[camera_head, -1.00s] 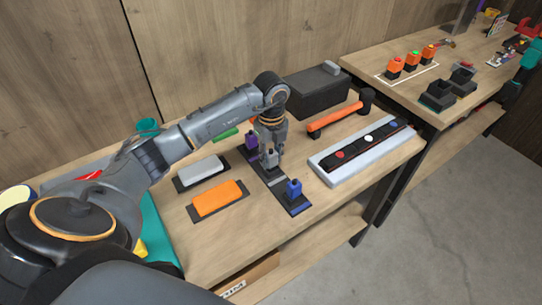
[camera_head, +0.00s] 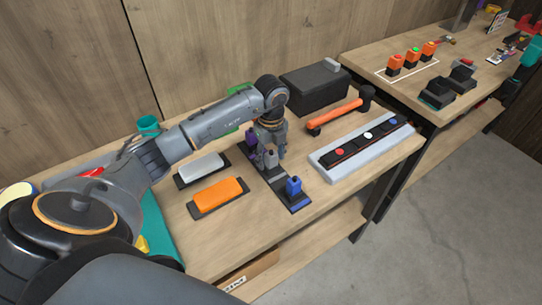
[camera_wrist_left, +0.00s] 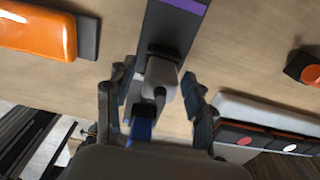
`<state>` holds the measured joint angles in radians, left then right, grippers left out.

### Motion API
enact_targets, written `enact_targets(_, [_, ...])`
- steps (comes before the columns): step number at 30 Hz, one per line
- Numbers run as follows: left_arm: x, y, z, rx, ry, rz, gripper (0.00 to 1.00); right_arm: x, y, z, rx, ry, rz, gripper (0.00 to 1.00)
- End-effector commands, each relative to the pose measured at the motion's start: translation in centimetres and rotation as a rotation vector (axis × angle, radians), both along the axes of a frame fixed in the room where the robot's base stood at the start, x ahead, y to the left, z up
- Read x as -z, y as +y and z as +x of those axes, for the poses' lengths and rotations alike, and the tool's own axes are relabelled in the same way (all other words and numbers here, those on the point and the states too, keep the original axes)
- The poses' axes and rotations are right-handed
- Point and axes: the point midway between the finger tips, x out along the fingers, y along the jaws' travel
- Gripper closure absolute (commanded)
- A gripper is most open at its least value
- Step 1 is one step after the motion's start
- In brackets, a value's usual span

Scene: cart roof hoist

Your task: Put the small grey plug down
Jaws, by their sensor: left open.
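My left gripper (camera_head: 272,150) is just above the grey plug, pointing down. In the left wrist view the grey plug (camera_wrist_left: 161,76) shows between the two spread fingers of the gripper (camera_wrist_left: 160,100), with a gap on each side. My right gripper is in neither view.
An orange block (camera_head: 218,195) and a light grey block (camera_head: 199,167) lie left of the strip. Bare wood lies near the front edge.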

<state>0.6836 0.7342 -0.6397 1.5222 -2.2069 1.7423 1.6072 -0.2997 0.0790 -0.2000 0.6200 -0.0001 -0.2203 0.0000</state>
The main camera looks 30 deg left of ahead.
Motion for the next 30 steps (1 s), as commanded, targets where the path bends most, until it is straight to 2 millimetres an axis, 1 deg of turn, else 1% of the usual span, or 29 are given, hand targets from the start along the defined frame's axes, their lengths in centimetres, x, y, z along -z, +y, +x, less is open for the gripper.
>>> enact_targets(5, [-2.5,0.0,0.2,0.002,-0.008,0.0,0.46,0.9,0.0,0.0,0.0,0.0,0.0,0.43])
enact_targets(12, [-7.7,0.0,0.2,0.0,-0.007,0.0,0.46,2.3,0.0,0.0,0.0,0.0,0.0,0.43])
enact_targets(15, [-9.6,0.0,0.1,0.001,-0.006,0.0,0.46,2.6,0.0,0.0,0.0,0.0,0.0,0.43])
enact_targets(18, [-11.0,0.0,0.1,0.0,-0.005,0.001,0.46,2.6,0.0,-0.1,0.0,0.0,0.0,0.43])
enact_targets(22, [-11.9,0.0,0.1,0.0,-0.002,0.0,0.46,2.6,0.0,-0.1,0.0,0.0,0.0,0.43])
enact_targets(30, [-12.0,-0.1,0.0,0.0,-0.001,0.0,0.46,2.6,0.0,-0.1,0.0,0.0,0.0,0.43])
